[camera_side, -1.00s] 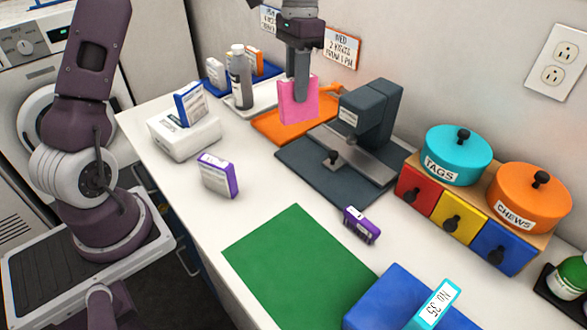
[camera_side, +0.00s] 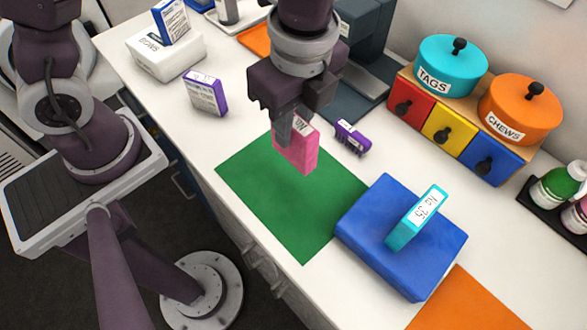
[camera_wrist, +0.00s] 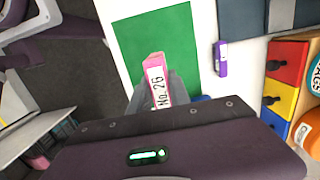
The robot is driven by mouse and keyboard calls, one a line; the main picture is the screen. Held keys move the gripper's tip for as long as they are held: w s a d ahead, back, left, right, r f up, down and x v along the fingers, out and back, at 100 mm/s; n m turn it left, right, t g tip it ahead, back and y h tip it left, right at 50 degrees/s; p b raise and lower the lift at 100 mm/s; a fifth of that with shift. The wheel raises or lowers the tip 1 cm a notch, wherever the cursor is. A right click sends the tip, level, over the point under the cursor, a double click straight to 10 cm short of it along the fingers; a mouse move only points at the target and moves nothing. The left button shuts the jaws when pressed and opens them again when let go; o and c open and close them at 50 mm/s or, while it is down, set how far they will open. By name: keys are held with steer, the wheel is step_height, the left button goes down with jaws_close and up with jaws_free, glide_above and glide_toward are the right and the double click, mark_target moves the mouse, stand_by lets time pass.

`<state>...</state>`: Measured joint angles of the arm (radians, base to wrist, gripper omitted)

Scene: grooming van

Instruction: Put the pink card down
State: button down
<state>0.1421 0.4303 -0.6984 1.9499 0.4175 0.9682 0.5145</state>
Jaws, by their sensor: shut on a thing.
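The pink card (camera_side: 296,148) is held upright in my gripper (camera_side: 292,128), over the far part of the green mat (camera_side: 300,222). My gripper is shut on it. In the wrist view the pink card (camera_wrist: 155,78) shows a white label reading "No. 26", with the green mat (camera_wrist: 155,45) behind it. I cannot tell for certain whether its lower edge touches the mat; it looks a little above it. The mat is otherwise bare.
A blue block (camera_side: 375,260) holding a teal card (camera_side: 412,222) stands right of the mat. A small purple object (camera_side: 351,138) lies behind it. A purple-edged white box (camera_side: 206,93) stands at the left. Drawers (camera_side: 448,125) with tins are at the right, an orange mat (camera_side: 465,305) in front.

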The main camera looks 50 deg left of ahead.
mark_target(293, 159)
step_height(293, 159, down, 8)
steer(key=shift+f, duration=0.2)
steer(key=shift+f, duration=0.1)
steer(key=c, duration=1.2)
jaws_free()
steer(key=r, duration=0.8)
steer(key=d+r, duration=0.1)
steer(key=r, duration=0.3)
steer(key=shift+r, duration=0.15)
steer(key=s+a+r+n+t, duration=0.2)
steer(key=a+r+n, duration=0.1)
steer(key=a+n, duration=0.4)
steer(key=s+a+r+n+t, duration=0.2)
steer(key=s+a+r+n, duration=0.1)
steer(key=a+n, duration=0.4)
steer(key=shift+s+a+r, duration=0.35)
steer(key=shift+a+r, duration=0.4)
steer(key=shift+o, duration=0.4)
steer(key=s+a+n, duration=0.1)
steer(key=n, duration=0.1)
steer(key=s+n+t+h, duration=0.1)
steer(key=n, duration=0.1)
steer(key=shift+s+a+r+t, duration=0.1)
steer(key=shift+s+a+t, duration=0.2)
steer(key=shift+a, duration=0.1)
